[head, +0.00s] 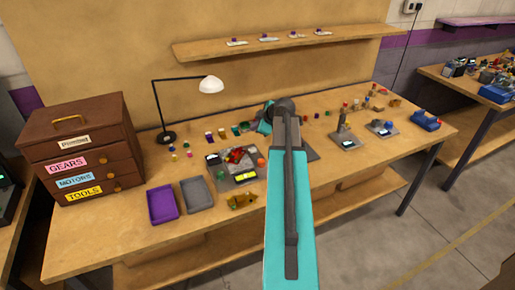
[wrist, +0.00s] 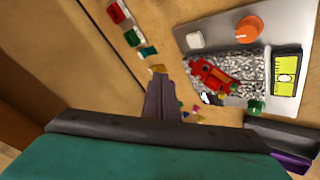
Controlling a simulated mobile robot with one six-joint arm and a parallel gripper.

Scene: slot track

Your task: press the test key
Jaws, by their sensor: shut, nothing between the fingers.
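A grey panel (wrist: 222,37) lies on the bench, with a pale square key (wrist: 194,41) near its upper left corner in the wrist view. I cannot read any label on it. The panel also carries an orange knob (wrist: 249,29), a green knob (wrist: 256,106) and a yellow-green display (wrist: 286,75). A red toy-like piece (wrist: 212,76) sits on its gravel patch. My gripper (wrist: 160,75) is shut and empty, left of and below the key in the wrist view, apart from the panel. In the head view the display (head: 246,177) shows, but my arm hides the gripper.
Several small coloured blocks (wrist: 134,38) lie left of the panel in the wrist view. A purple tray (head: 162,204), a grey tray (head: 197,194) and a yellow piece (head: 242,201) stand near the bench front. A lamp (head: 168,136) and a drawer cabinet (head: 90,150) stand at left.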

